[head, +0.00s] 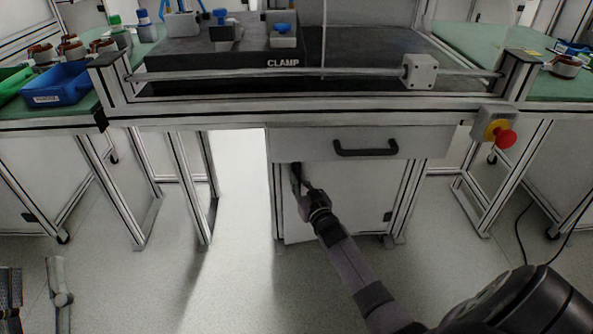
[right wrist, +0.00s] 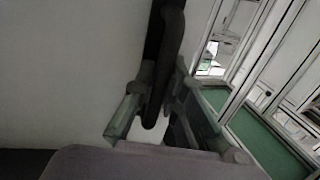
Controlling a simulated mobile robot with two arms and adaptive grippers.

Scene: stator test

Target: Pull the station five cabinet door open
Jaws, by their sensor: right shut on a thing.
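The cabinet door (head: 350,200) is a pale panel below a drawer, under the middle bench. Its lower left corner sits nearer me than its right side, so it looks slightly ajar. My right gripper (head: 298,182) is at the door's upper left, shut on the dark door handle. In the right wrist view the handle (right wrist: 172,50) is a dark bar between the fingers of the gripper (right wrist: 152,112), beside the pale door face. My left gripper (head: 36,290) is at the bottom left, partly cut off, its two fingers apart and empty, far from the door.
A drawer (head: 355,145) with a black handle is above the door. A red emergency stop button (head: 505,138) is on the bench frame at right. The bench carries a black clamp plate (head: 285,62). A blue bin (head: 60,85) is at left. The floor in front (head: 240,290) is clear.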

